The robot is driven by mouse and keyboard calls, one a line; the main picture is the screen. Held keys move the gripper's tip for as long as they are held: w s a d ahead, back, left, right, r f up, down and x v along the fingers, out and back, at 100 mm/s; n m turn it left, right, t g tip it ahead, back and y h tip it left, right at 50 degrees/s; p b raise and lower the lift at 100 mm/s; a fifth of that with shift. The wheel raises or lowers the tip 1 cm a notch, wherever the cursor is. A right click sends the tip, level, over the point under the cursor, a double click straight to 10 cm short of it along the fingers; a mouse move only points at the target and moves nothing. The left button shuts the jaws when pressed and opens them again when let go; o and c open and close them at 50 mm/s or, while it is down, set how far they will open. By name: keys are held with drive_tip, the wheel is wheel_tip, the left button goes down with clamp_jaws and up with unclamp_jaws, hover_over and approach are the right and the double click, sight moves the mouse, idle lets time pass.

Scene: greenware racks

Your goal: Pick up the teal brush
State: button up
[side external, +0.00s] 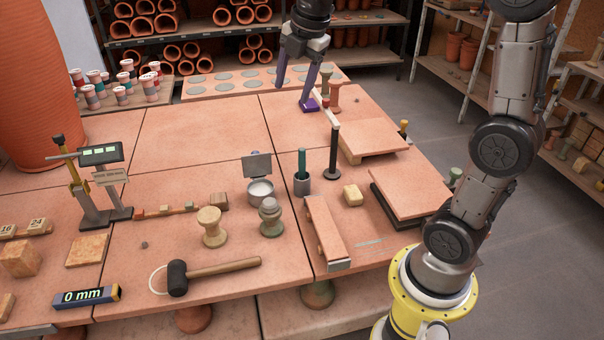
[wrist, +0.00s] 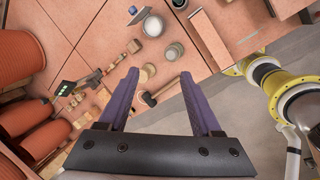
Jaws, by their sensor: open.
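The teal brush (side external: 302,162) stands upright in a small grey cup (side external: 302,187), right of the table's middle in the side view. Its lower end is hidden in the cup. My gripper (side external: 294,95) is open and empty, with purple fingers. It is above the back of the table, beyond the brush and apart from it. In the wrist view my gripper (wrist: 160,73) has its fingers spread, nothing between them held.
A black post (side external: 333,155) stands right of the cup, with a wooden block (side external: 353,195) in front. An open tin (side external: 261,191) and a grey-green knobbed piece (side external: 271,217) stand left. A long clay-coloured bar (side external: 323,230) lies in front. The back-middle tiles are clear.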

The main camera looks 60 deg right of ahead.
drive_tip(key=w+d+f+g, duration=0.1)
drive_tip(key=w+d+f, duration=0.1)
drive_tip(key=d+f, duration=0.2)
drive_tip(key=w+d+f+g, duration=0.1)
drive_tip(key=w+d+f, duration=0.1)
drive_tip(key=d+f, duration=0.3)
drive_tip(key=w+d+f+g, duration=0.1)
drive_tip(key=w+d+f, duration=0.1)
drive_tip(key=d+f, duration=0.3)
drive_tip(key=shift+w+d+f+y, duration=0.1)
drive_tip(key=shift+w+f+y, duration=0.1)
drive_tip(key=shift+f, duration=0.55)
drive_tip(key=shift+w+f+y, duration=0.1)
drive_tip(key=shift+f+y, duration=0.1)
drive_tip(key=shift+f, duration=0.5)
drive_tip(key=shift+s+d+f, duration=0.1)
drive_tip(key=shift+d+f, duration=0.05)
drive_tip(key=shift+f, duration=0.2)
wheel_tip(320, 180, down, 8)
drive_tip(key=shift+r, duration=0.25)
hover_over(302, 179)
drive_tip(key=shift+w+d+f, duration=0.15)
drive_tip(key=shift+d+f, duration=0.05)
drive_tip(key=shift+f, duration=1.2)
drive_tip(key=shift+w+d+f, duration=0.1)
drive_tip(key=shift+d+f, duration=0.1)
drive_tip(key=shift+f, duration=1.15)
clamp_jaws()
